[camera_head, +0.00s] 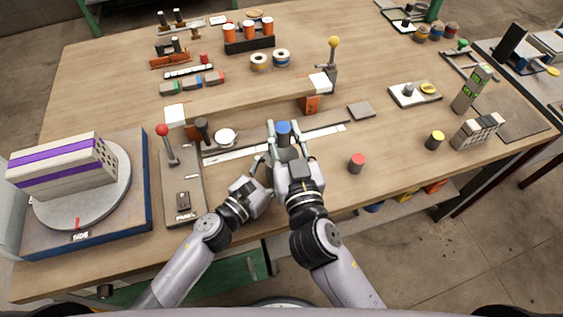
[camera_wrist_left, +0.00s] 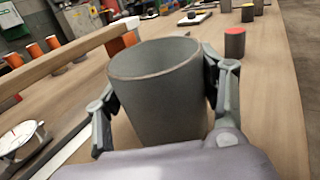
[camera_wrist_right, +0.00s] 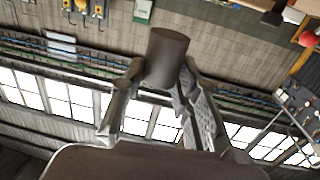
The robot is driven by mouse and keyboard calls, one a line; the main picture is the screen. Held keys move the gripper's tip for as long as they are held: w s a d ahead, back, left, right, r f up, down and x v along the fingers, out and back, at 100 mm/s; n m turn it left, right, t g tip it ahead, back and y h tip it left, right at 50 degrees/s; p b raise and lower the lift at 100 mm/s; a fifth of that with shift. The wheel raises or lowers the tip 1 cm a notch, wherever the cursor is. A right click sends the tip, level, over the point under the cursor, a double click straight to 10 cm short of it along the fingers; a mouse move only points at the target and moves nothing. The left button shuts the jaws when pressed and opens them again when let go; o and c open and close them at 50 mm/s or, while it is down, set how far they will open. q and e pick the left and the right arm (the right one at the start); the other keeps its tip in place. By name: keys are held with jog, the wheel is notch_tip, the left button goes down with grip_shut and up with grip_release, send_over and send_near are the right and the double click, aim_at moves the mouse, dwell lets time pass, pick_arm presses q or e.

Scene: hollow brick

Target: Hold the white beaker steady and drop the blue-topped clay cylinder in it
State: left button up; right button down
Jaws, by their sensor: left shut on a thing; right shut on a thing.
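The beaker (camera_wrist_left: 160,95) looks grey and upright in the left wrist view, with its open mouth facing up. My left gripper (camera_wrist_left: 165,105) is shut around it, one finger on each side. In the head view the beaker is mostly hidden behind my right gripper (camera_head: 284,138). That gripper is shut on the blue-topped clay cylinder (camera_head: 283,128), whose blue top faces up. In the right wrist view the cylinder (camera_wrist_right: 166,58) is a dark, plain body between the fingertips. The cylinder does not show in the left wrist view. The gap between cylinder and beaker cannot be judged.
A red-topped cylinder (camera_head: 357,163) and a yellow-topped cylinder (camera_head: 434,140) stand to the right on the table. A wooden beam (camera_head: 250,99) lies behind the grippers. A lever fixture (camera_head: 182,190) and a turntable (camera_head: 85,215) with a striped block (camera_head: 62,168) are left.

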aim_at(284, 133)
jog(key=shift+f, duration=0.45)
jog(key=c, duration=1.2)
grip_release()
jog(key=shift+o, duration=0.2)
jog(key=shift+r, duration=3)
